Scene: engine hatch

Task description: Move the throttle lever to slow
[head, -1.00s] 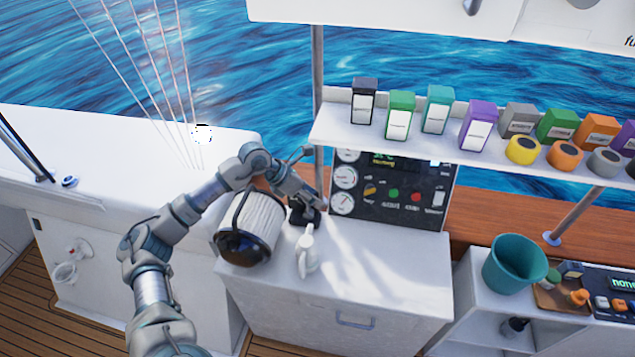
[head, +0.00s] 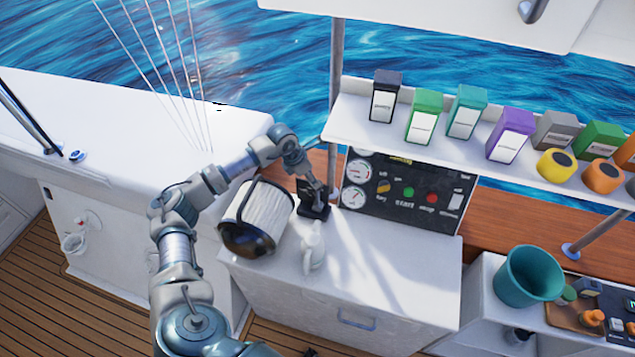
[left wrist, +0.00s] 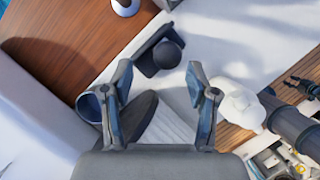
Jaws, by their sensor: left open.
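The throttle lever (head: 311,208) is a small black unit on the white counter, left of the gauge panel. In the left wrist view its round black knob (left wrist: 167,54) stands on a dark base. My left gripper (head: 320,198) is at the lever, pointing down, and partly hides it. In the left wrist view its two fingers (left wrist: 158,78) are open and empty, with the knob just beyond and between the tips. Whether a finger touches the lever cannot be told. The slow mark is not readable. My right gripper is not in view.
A large pleated filter (head: 262,212) and a white jug (head: 313,248) stand close by on the counter. The gauge panel (head: 405,195) rises behind, under a shelf (head: 375,118) of boxes. A metal post (head: 336,80) is close to my wrist. A teal bucket (head: 528,276) is at right.

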